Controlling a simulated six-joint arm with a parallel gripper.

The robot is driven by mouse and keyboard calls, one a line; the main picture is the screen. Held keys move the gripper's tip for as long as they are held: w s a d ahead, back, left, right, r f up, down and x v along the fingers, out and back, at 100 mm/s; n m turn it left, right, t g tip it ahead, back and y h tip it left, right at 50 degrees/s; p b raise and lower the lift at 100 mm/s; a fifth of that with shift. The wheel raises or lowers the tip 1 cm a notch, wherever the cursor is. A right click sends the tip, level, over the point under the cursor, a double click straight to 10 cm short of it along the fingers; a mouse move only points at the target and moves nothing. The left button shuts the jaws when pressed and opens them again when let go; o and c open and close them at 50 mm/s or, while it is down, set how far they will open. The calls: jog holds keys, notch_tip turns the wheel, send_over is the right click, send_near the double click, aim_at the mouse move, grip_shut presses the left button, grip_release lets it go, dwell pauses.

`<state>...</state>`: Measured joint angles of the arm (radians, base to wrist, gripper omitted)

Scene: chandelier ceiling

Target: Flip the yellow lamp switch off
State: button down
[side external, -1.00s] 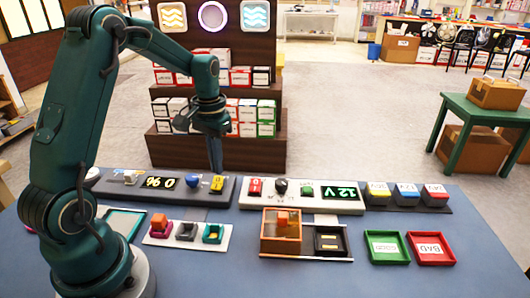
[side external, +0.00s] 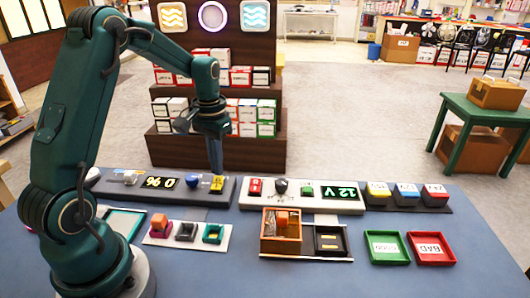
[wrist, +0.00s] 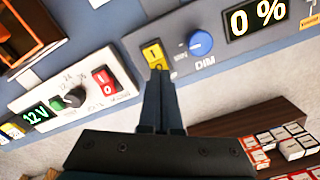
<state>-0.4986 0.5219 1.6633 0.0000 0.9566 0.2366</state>
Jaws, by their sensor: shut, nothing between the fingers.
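The yellow lamp switch (side external: 217,183) is a small rocker at the right end of a dark grey panel (side external: 120,190). In the wrist view the switch (wrist: 154,54) is right in front of my fingertips. My gripper (side external: 216,172) points down at it, with the fingers together and nothing between them. The tips (wrist: 158,74) are at the near edge of the switch; I cannot tell whether they touch it. They hide part of it. The blue DIM knob (wrist: 200,43) sits beside it, and the panel's display (wrist: 256,16) reads 0 %.
A white panel (side external: 325,207) with a red switch (side external: 255,187), a dark knob and a 12V display stands close to the right. Coloured switches (side external: 187,231) and a wooden box (side external: 281,244) lie in front. A round lamp (side external: 212,15) hangs on the shelf behind.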

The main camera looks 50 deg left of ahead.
aim_at(218, 178)
jog(key=shift+f, duration=0.85)
dwell(0.3)
jog(key=shift+r, duration=3.55)
